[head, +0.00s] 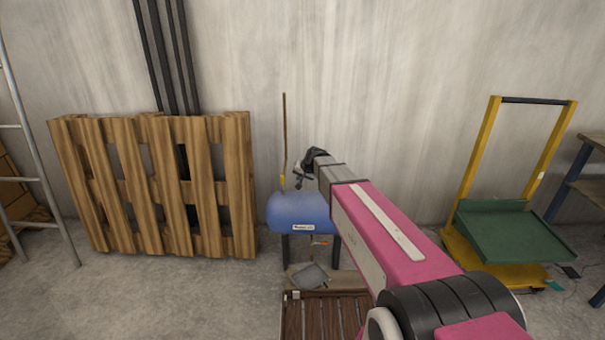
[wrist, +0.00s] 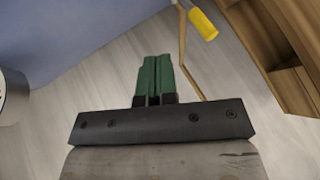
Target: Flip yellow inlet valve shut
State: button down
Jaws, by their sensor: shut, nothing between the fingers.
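The yellow valve handle (wrist: 203,24) shows at the top of the wrist view, just right of centre, on a small metal fitting beside a thin tan pipe (wrist: 182,50). My gripper (wrist: 155,60) has its green fingers closed together with nothing between them. In the picture it lies below and left of the yellow handle, apart from it. In the head view my gripper (head: 301,174) is just above the blue tank (head: 298,212), right of the thin upright pipe (head: 284,130).
A wooden pallet (head: 155,185) leans on the wall left of the tank. An orange lever (head: 319,243) shows under the tank. A grey pan-like thing (head: 308,276) and a slatted wooden piece (head: 325,312) lie in front. A yellow trolley (head: 480,150) stands at right.

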jog(key=w+a+f, duration=0.2)
jog(key=a+f, duration=0.1)
jog(key=a, duration=0.2)
jog(key=shift+w+a, duration=0.15)
jog(key=shift+w, duration=0.2)
jog(key=shift+a+r+h, duration=0.1)
jog(key=shift+a+h, duration=0.3)
jog(key=a+f+n+h, duration=0.4)
jog(key=a+h, duration=0.6)
jog(key=h, duration=0.3)
jog(key=shift+w+f, duration=0.2)
jog(key=shift+f, duration=0.55)
jog(key=shift+a+f, duration=0.15)
jog(key=shift+f, duration=0.05)
dwell(0.6)
